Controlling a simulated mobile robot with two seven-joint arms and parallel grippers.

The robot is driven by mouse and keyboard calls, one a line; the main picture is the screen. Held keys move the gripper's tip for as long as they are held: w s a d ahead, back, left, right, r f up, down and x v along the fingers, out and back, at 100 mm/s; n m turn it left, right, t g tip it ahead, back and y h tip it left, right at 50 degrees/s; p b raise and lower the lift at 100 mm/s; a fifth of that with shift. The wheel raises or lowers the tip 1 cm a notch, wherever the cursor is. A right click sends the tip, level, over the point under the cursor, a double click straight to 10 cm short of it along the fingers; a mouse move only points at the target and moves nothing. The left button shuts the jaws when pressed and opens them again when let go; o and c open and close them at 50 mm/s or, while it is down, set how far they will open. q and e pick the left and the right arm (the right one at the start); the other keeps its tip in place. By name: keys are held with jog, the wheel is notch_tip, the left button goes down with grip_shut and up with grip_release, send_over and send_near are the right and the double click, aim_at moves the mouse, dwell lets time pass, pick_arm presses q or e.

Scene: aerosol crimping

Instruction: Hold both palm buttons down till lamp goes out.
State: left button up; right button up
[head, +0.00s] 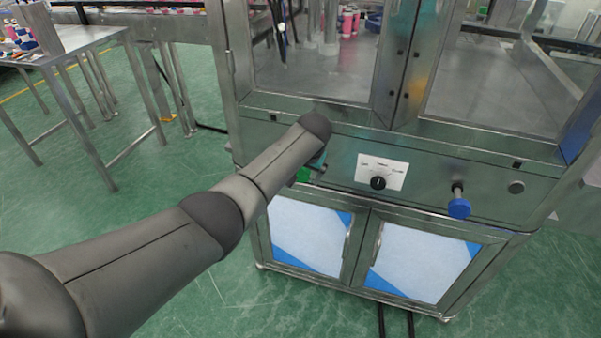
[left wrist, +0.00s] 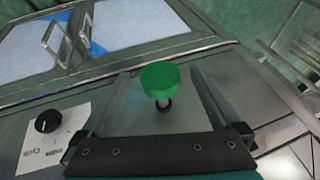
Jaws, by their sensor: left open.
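A green palm button (head: 303,175) on the machine's front panel is mostly hidden behind my left wrist in the head view. In the left wrist view the green button (left wrist: 160,78) shows whole, on a short dark stem. My left gripper (left wrist: 158,90) is open, with its fingers on either side of the button and nothing between them but the button. I cannot tell whether they touch it. A blue palm button (head: 459,208) sticks out from the right part of the panel, with no gripper at it. My right gripper is not in view. I see no lit lamp.
A white label with a black selector knob (head: 378,183) sits between the buttons. Cabinet doors (head: 310,235) are below, glass panels above. A steel table (head: 75,52) stands at left; green floor is clear in front.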

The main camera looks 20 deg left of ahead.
pick_arm(q)
jog(key=shift+w+a+f, duration=0.1)
jog(key=shift+w+f, duration=0.05)
jog(key=shift+f, duration=0.25)
jog(key=shift+c, duration=0.4)
jog(key=c, duration=1.4)
